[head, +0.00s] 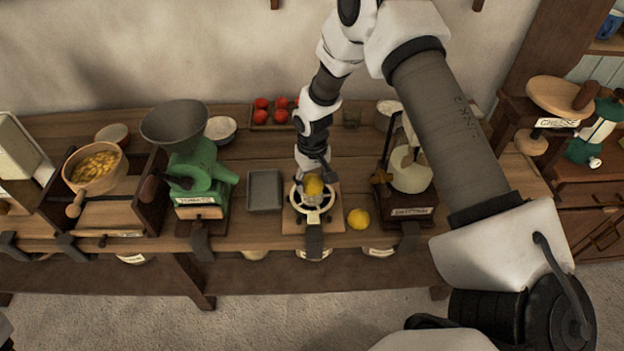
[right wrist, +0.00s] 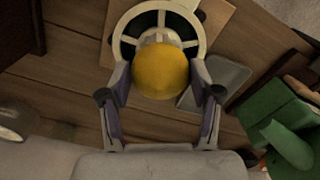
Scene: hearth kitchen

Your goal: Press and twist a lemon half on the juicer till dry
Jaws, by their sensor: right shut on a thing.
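The juicer (head: 300,207) stands on a wooden board at the front of the table, with a pale round ring and spokes. It also shows at the top of the right wrist view (right wrist: 197,38). My right gripper (head: 314,180) reaches down from behind and is shut on a yellow lemon half (right wrist: 160,72), one finger on each side. The lemon half is over the juicer's middle in the head view (head: 314,187); I cannot tell whether it touches the cone. A second yellow lemon piece (head: 358,218) lies on the table right of the juicer. My left gripper is not in view.
A grey tray (head: 264,190) lies left of the juicer, beside a green tomato mill (head: 205,170). Another hand-cranked device (head: 410,176) stands on the right. Red tomatoes (head: 262,110) sit in a box at the back. A bowl of yellow food (head: 75,189) is farther left.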

